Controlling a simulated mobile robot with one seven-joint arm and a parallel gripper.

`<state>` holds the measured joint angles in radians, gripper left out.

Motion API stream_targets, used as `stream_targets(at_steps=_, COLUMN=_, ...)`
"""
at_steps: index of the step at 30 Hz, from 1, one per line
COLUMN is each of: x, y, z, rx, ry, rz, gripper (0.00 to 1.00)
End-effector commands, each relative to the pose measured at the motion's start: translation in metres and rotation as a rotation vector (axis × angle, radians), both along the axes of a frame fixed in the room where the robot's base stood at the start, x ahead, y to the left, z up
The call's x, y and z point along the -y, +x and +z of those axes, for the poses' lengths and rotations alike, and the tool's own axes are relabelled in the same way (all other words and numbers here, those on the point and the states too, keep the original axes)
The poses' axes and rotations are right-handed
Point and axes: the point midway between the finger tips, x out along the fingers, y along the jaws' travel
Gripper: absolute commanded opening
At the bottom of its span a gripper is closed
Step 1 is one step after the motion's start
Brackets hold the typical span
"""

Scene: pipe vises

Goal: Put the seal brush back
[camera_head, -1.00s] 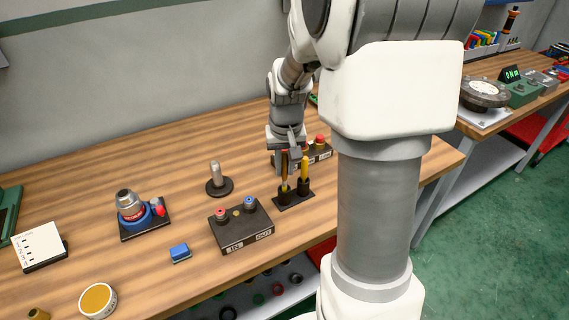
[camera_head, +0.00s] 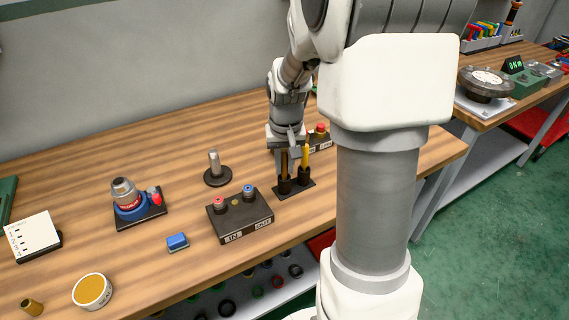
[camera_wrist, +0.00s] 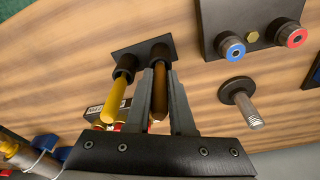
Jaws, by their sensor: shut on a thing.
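The seal brush, with a brown handle (camera_head: 285,163), stands upright with its lower end in the left cup of a dark two-cup holder (camera_head: 291,195) on the wooden bench. My gripper (camera_head: 288,150) is above the holder and shut on this handle. In the wrist view, the fingers (camera_wrist: 160,85) are on both sides of the brown handle (camera_wrist: 160,105), whose end goes into a cup. The cup hides the brush's lower end. A yellow-handled tool (camera_head: 305,157) stands in the other cup, close beside my gripper; it also shows in the wrist view (camera_wrist: 115,100).
A black box with red and blue fittings (camera_head: 240,215) is left of the holder. A grey post on a round base (camera_head: 214,168) stands behind that box. A box with a red button (camera_head: 320,137) is behind the holder. The bench's front edge is close.

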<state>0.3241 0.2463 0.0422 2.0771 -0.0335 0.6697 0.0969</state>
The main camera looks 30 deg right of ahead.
Motion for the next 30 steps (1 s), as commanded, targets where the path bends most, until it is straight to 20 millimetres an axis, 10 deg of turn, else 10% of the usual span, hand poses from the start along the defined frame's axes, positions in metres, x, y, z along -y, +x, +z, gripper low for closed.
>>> stream_targets(at_steps=10, x=0.0, y=0.0, z=-0.008, rx=0.0, ry=0.0, rz=0.0, gripper=0.0)
stream_targets(at_steps=11, x=0.0, y=0.0, z=-0.007, rx=0.0, ry=0.0, rz=0.0, gripper=0.25)
stream_targets(at_steps=16, x=0.0, y=0.0, z=-0.007, rx=0.0, ry=0.0, rz=0.0, gripper=0.55)
stream_targets(at_steps=30, x=-0.001, y=-0.001, z=0.01, rx=0.004, ry=-0.001, rz=0.0, gripper=0.56)
